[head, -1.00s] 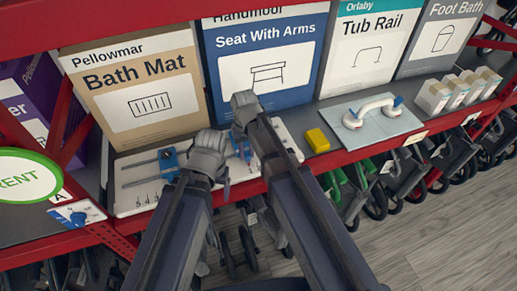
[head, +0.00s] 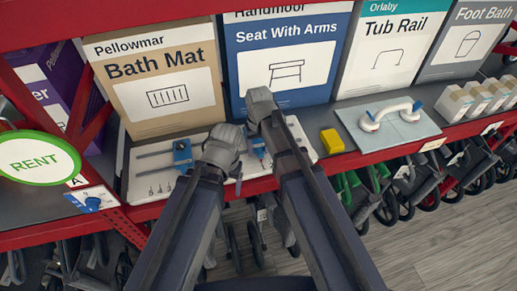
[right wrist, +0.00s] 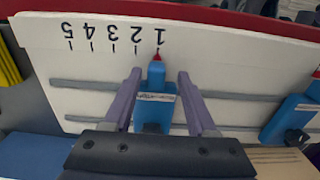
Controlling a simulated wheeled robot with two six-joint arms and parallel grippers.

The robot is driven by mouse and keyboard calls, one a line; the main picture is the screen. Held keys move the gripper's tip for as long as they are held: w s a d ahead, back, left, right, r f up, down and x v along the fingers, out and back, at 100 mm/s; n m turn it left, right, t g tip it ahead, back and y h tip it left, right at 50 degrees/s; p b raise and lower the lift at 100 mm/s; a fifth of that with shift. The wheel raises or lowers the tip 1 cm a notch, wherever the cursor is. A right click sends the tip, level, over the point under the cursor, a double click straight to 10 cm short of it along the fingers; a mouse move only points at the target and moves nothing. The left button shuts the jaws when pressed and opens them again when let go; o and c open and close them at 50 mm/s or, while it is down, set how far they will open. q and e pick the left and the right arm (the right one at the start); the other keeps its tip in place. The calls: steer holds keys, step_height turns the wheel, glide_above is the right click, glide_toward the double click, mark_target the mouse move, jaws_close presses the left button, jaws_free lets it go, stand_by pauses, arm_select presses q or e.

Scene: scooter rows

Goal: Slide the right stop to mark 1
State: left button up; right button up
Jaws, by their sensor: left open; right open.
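A white board (head: 137,187) with rails and numbered marks lies on the shelf. The right stop, a blue block with a red pointer, sits on its rail (right wrist: 152,110); a blue bit of it shows in the head view (head: 258,147). Its pointer is at mark 1 in the right wrist view. My right gripper (head: 260,125) is over it, open, with a finger (right wrist: 158,74) on each side and gaps between. The left stop (head: 182,155) sits to the left on the board. My left gripper (head: 232,158) is open, between the two stops; its fingertips are mostly hidden.
A yellow block (head: 332,141) and a pale panel with a white handle (head: 388,125) lie right of the board. Large product boxes, such as Bath Mat (head: 157,75), stand close behind. A red shelf edge (head: 345,162) runs in front, with folded scooters below.

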steer(key=shift+r+p, duration=3.75)
steer(key=shift+r, duration=0.15)
arm_select(q)
step_height(320, 180, up, 8)
steer(key=shift+f, duration=0.15)
steer(key=shift+s+f, duration=0.1)
steer(key=shift+s, duration=0.05)
arm_select(e)
steer(key=shift+s+f, duration=0.1)
steer(key=shift+f, duration=0.05)
